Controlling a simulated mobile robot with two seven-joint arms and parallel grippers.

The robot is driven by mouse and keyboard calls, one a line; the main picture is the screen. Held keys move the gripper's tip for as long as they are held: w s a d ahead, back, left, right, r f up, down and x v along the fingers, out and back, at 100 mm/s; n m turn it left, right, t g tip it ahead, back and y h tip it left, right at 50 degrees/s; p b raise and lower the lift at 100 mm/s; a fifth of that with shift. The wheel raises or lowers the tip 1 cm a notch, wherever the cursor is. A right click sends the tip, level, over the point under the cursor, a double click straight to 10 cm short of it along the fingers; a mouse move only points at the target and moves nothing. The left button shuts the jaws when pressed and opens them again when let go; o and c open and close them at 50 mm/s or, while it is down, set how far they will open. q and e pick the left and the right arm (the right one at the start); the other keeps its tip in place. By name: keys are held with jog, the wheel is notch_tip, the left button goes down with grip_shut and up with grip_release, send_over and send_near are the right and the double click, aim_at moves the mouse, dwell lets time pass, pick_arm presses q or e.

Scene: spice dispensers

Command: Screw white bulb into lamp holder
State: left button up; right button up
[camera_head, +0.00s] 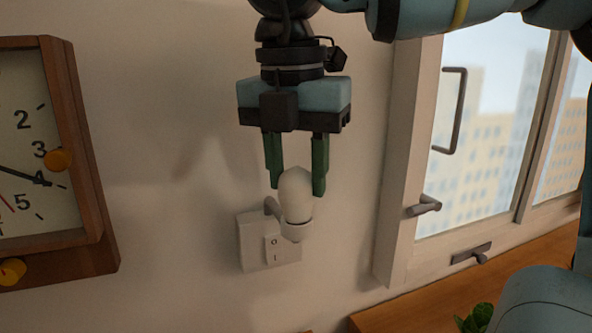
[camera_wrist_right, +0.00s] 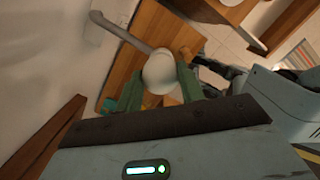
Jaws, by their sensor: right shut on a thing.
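The white bulb (camera_head: 296,190) is upright, its lower end at the lamp holder (camera_head: 297,232), a white cup on a short arm from the wall. My right gripper (camera_head: 296,188) points down from above, its green fingers shut on the bulb's sides. In the right wrist view the bulb (camera_wrist_right: 160,72) lies between the fingertips (camera_wrist_right: 158,84), with the holder's grey arm (camera_wrist_right: 121,34) running to the wall. The holder's cup is hidden behind the bulb there, and I cannot tell how deep the bulb sits. My left gripper is not in view.
A white wall plate with a switch (camera_head: 272,250) is behind the holder. A wooden clock (camera_head: 88,170) with yellow knobs hangs at left. A window with handles (camera_head: 425,206) is at right, above a wooden surface (camera_head: 400,312) with a green plant (camera_head: 478,318).

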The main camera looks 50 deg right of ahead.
jog(key=m, duration=0.3)
jog(key=shift+m, duration=0.3)
jog(key=shift+m+g, duration=0.3)
jog(key=shift+m, duration=0.6)
jog(key=m, duration=0.4)
jog(key=o, duration=1.1)
